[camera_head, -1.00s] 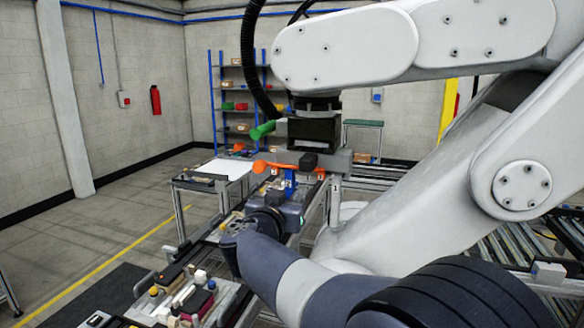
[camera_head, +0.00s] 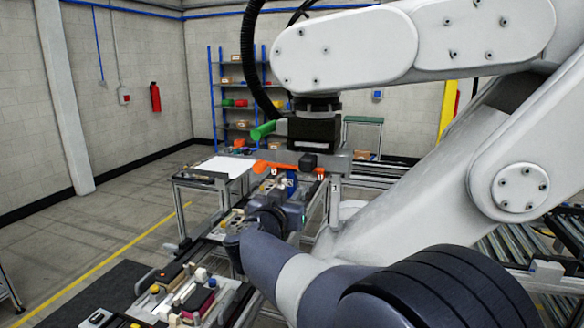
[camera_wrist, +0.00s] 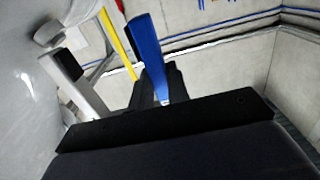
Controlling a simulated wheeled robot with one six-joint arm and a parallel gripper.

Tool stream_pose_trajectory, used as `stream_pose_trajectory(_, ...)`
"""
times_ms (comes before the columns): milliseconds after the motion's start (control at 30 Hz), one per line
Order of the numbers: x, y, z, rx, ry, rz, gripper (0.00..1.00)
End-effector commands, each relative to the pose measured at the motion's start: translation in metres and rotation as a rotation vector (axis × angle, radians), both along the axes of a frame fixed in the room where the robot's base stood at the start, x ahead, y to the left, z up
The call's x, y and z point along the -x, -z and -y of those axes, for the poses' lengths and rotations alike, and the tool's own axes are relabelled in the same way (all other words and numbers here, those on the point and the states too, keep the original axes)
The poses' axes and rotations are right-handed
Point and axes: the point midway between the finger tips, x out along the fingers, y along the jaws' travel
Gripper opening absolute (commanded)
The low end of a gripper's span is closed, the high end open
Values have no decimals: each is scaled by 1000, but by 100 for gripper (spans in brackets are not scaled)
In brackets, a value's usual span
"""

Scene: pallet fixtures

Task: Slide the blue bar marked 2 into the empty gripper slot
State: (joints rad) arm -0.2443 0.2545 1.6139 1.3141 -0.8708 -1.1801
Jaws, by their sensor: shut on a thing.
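The blue bar marked 2 (camera_head: 291,180) stands upright in front of the grey cross-beam, at the orange piece (camera_head: 276,167). The bar also shows, long and tilted, in the wrist view (camera_wrist: 146,45). My gripper (camera_head: 289,196) is shut on the bar's lower end, and its dark jaws show in the wrist view (camera_wrist: 158,84). The black tool (camera_head: 312,131) of a large white robot arm hangs over the beam, with a green piece (camera_head: 263,130) at its left. I cannot make out the empty slot or tell whether the bar touches it.
The large white arm (camera_head: 410,45) fills the upper right. A workbench (camera_head: 180,180) stands at the left, and a fixture tray (camera_head: 150,303) with several small parts lies at the bottom. Open floor (camera_head: 90,230) lies at the far left.

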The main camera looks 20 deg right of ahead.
Motion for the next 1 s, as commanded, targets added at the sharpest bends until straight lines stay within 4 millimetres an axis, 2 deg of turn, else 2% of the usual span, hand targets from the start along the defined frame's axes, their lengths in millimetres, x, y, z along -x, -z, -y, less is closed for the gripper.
stream_pose_trajectory(67,0,0,0,0,0,0,19)
stream_pose_trajectory(333,0,0,0,0,0,0,41)
stream_pose_trajectory(633,3,1,-2,0,-1,0,41)
stream_pose_trajectory(767,16,1,-12,-1,-4,2,41)
stream_pose_trajectory(1000,57,1,-40,-2,-6,3,41)
